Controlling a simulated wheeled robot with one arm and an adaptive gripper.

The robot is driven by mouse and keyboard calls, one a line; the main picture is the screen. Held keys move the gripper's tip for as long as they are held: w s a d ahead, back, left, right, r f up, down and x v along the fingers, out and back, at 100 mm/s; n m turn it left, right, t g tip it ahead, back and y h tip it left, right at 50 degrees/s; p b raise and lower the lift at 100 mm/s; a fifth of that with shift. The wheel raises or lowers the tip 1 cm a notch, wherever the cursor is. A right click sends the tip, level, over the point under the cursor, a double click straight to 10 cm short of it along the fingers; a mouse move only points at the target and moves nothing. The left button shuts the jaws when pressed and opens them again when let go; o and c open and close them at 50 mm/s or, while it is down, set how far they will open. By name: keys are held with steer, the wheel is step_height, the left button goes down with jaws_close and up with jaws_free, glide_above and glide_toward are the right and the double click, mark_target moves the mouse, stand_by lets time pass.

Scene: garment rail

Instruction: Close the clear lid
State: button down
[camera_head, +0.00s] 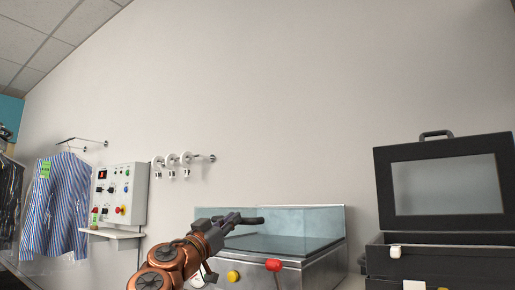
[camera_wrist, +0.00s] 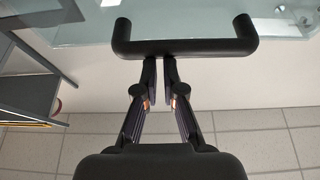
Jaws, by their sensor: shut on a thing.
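The clear lid (camera_head: 280,243) is a glassy, see-through sheet on the steel-based case (camera_head: 318,272) at the lower middle of the head view. Its exact tilt is hard to read through the glass. My gripper (camera_head: 238,219) is at the left side of the case, at the black handle (camera_head: 254,220). In the wrist view the dark handle bar (camera_wrist: 200,48) runs across the top, with the glass (camera_wrist: 90,28) beyond it. My gripper's fingers (camera_wrist: 160,80) are close together at the middle of the bar, shut on it.
A black case (camera_head: 440,262) with its windowed lid raised stands at the right. A red knob (camera_head: 273,265) and a yellow button (camera_head: 233,276) are on the steel front. A control box (camera_head: 120,195) and a striped shirt (camera_head: 57,205) hang at the left.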

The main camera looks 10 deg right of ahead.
steer(key=shift+f+b+v, duration=0.4)
steer(key=shift+b+v, duration=0.7)
steer(key=shift+v, duration=3.55)
steer(key=s+d+r+m+g+h+p, duration=0.15)
steer(key=d+r+g+p, duration=0.25)
steer(key=d+r+p, duration=0.4)
steer(key=s+d+r+n+g+h+p, duration=0.1)
steer(key=s+d+r+g+p, duration=0.3)
steer(key=d, duration=0.6)
steer(key=s+d+r+g+y+p, duration=0.2)
steer(key=s+d+g+y+p, duration=0.3)
steer(key=s+d+p, duration=0.7)
steer(key=s+d+f+n+g+y+p, duration=0.2)
steer(key=s+f+n+y+p, duration=0.3)
steer(key=s+f+p, duration=0.4)
steer(key=s+a+f+n+g+y+p, duration=0.1)
steer(key=s+a+f+y+p, duration=0.1)
steer(key=s+a+p, duration=0.2)
steer(key=s+a+f+n+g+y+p, duration=0.1)
steer(key=s+a+f+n+y+p, duration=0.1)
steer(key=s+a, duration=0.5)
steer(key=s+a+f+n+y+p, duration=0.1)
steer(key=s+a+f+y+p, duration=0.3)
steer(key=s+a+p, duration=0.1)
steer(key=shift+s+a+n+g+p, duration=0.3)
steer(key=shift+s+n+g+p, duration=0.1)
steer(key=shift+s, duration=0.25)
